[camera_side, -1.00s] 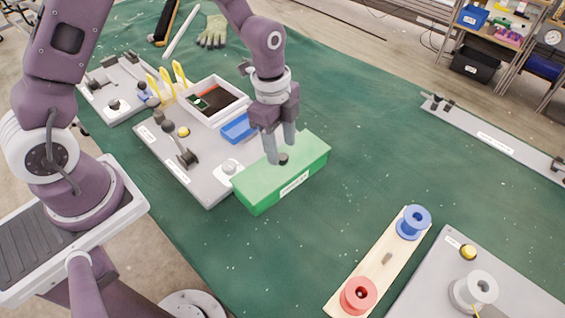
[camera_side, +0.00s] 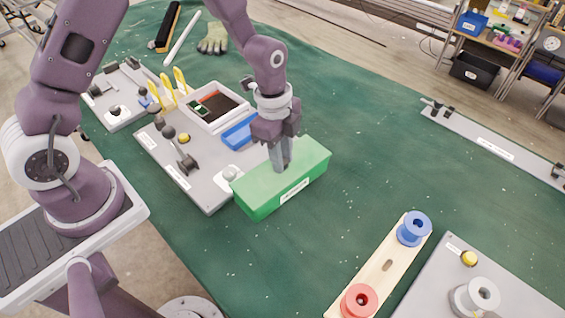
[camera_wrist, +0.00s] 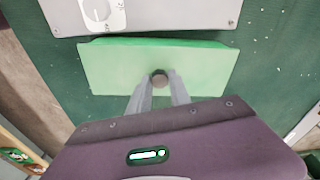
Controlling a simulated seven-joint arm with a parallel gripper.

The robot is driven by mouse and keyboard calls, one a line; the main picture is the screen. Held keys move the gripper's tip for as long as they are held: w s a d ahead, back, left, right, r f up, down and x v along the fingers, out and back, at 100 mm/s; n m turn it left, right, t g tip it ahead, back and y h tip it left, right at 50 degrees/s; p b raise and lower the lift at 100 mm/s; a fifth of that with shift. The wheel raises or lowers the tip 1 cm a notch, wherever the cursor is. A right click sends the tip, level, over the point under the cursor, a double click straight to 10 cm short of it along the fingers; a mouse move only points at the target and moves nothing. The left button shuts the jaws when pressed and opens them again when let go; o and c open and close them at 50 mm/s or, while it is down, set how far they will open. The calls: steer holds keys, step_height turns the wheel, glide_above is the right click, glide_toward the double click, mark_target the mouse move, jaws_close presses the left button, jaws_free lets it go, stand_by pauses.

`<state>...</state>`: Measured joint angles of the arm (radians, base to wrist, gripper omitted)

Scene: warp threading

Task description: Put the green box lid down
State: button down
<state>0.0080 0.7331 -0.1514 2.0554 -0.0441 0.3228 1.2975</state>
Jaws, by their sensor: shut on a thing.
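The green box (camera_side: 283,194) stands on the green cloth near the middle of the side view, with a white label on its front. Its flat green lid (camera_side: 300,163) is on top of it; I see no clear gap between lid and box. In the wrist view the lid (camera_wrist: 200,68) has a dark round knob (camera_wrist: 160,76) at its middle. My gripper (camera_side: 280,165) points down over the lid with its fingers shut on the knob, which they hide in the side view. My gripper's fingertips (camera_wrist: 160,82) show on both sides of the knob.
A grey board (camera_side: 205,195) with fittings lies left of the box, with a blue tray (camera_side: 240,132) behind. A wooden strip (camera_side: 385,262) bears a blue spool (camera_side: 414,229) and a red spool (camera_side: 359,301) at front right. Cloth right of the box is clear.

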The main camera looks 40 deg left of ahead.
step_height(320, 180, up, 8)
steer(key=w+a+f+n+t+y, duration=0.1)
steer(key=w+a+f+n, duration=0.1)
steer(key=w+a+n, duration=0.9)
steer(key=w+a+f+n+y, duration=0.1)
steer(key=w+a+n, duration=0.75)
steer(key=a, duration=0.45)
steer(key=shift+m, duration=0.35)
steer(key=f, duration=1)
steer(key=shift+w+a, duration=0.2)
steer(key=shift+w, duration=0.05)
steer(key=shift+f, duration=0.1)
steer(key=c, duration=1.2)
jaws_free()
